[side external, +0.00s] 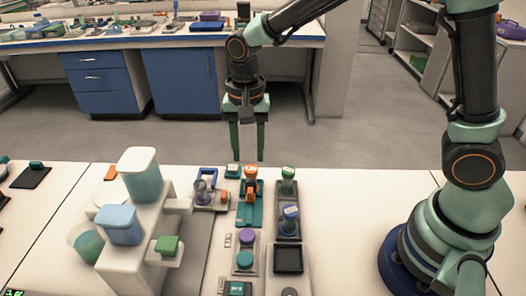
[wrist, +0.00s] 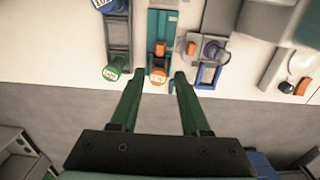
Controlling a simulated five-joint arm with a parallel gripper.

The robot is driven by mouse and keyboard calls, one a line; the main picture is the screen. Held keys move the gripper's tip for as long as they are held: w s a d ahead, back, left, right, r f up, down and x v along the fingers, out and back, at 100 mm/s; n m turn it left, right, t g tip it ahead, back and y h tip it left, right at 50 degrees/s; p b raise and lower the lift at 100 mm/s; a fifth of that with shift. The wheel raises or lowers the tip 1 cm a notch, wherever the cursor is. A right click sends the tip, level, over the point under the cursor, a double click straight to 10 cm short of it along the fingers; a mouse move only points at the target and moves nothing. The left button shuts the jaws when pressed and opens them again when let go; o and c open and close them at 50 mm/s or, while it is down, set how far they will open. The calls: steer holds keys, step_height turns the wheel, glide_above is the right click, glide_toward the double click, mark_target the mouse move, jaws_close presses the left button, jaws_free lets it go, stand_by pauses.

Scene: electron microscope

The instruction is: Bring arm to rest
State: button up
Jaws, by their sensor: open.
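My gripper (side external: 247,150) points down with its two green fingers apart and nothing between them. In the side view it hangs at the far edge of the white table, its fingertips close to the table's edge in the picture. That orange piece (side external: 250,181) stands on a teal holder (side external: 244,216) in the side view. I cannot tell the exact height of the fingertips above the table.
A green-capped vial (side external: 288,179) and a blue-capped vial (side external: 290,217) stand in a dark rack right of the teal holder. A white microscope-like unit (side external: 172,222) with blue and teal tops stands at left. The table (side external: 345,200) is clear toward my base.

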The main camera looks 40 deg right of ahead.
steer(key=shift+r, duration=0.7)
steer(key=s+d+r+n+t, duration=0.5)
steer(key=s+d+r+n, duration=0.4)
steer(key=d, duration=0.4)
steer(key=shift+r+t, duration=0.3)
steer(key=shift+r, duration=0.15)
